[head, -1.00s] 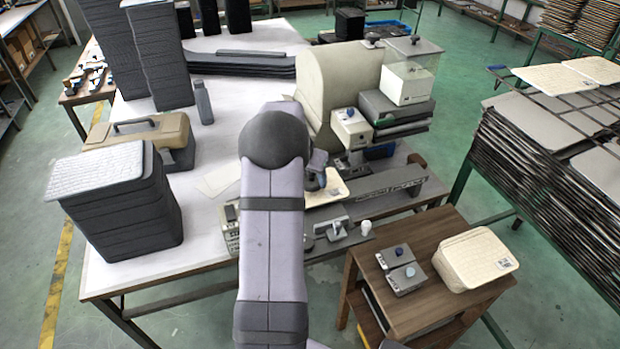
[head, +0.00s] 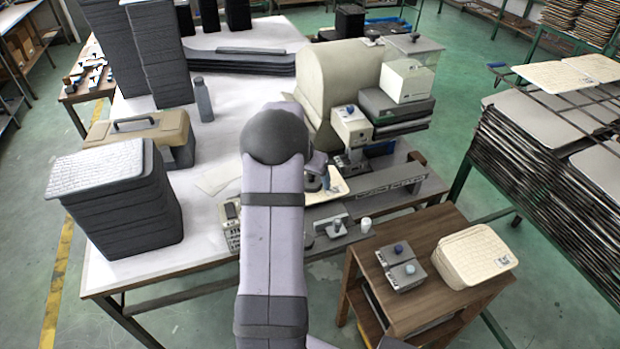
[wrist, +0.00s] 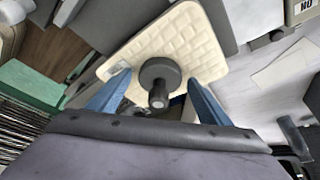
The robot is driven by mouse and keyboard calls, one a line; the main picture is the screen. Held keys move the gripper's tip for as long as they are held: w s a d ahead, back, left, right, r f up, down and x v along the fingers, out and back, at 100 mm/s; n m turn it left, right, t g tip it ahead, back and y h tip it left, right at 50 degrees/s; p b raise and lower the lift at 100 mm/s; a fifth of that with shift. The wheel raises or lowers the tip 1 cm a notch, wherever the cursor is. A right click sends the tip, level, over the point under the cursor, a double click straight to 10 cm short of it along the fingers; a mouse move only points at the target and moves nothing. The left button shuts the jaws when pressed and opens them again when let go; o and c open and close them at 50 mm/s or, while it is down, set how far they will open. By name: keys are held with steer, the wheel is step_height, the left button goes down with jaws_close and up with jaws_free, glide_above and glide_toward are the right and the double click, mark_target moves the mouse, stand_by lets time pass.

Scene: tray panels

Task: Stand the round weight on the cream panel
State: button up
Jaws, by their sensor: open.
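The round weight (wrist: 158,72) is a dark grey disc with a knob, seen from above in the wrist view. It appears to stand on the cream panel (wrist: 205,62), a quilted square plate, knob toward the camera. My gripper (wrist: 157,82) is open, its two blue fingers on either side of the weight with gaps showing. In the head view my arm covers much of this spot. Part of the cream panel (head: 338,186) shows just right of the arm, and my gripper (head: 322,178) is over it. The weight cannot be made out clearly there.
A beige machine with a small white box (head: 352,127) stands behind the panel. A grey bar, a small scale-like device and a white cup (head: 366,225) lie in front. A wooden stand (head: 425,300) carries cream panels (head: 475,256). Dark stacks fill the left.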

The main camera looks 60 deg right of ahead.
steer(key=b+v, duration=0.3)
steer(key=v, duration=0.9)
steer(key=shift+r, duration=0.15)
steer(key=w+a+f+n+t+y, duration=0.1)
steer(key=w+a+f+n, duration=0.35)
steer(key=a, duration=0.95)
steer(key=w+a+f+n+y, duration=0.15)
steer(key=w+a+n, duration=0.5)
steer(key=a, duration=0.75)
steer(key=s+a+f+n+y, duration=0.1)
steer(key=s+a+f+n, duration=0.1)
steer(key=a, duration=0.8)
steer(key=s+a+f+n+g+y, duration=0.1)
steer(key=s+a+f+n, duration=0.2)
steer(key=a, duration=0.7)
steer(key=s+n, duration=0.2)
steer(key=s, duration=0.1)
steer(key=shift+s+a, duration=0.15)
steer(key=shift+s, duration=0.05)
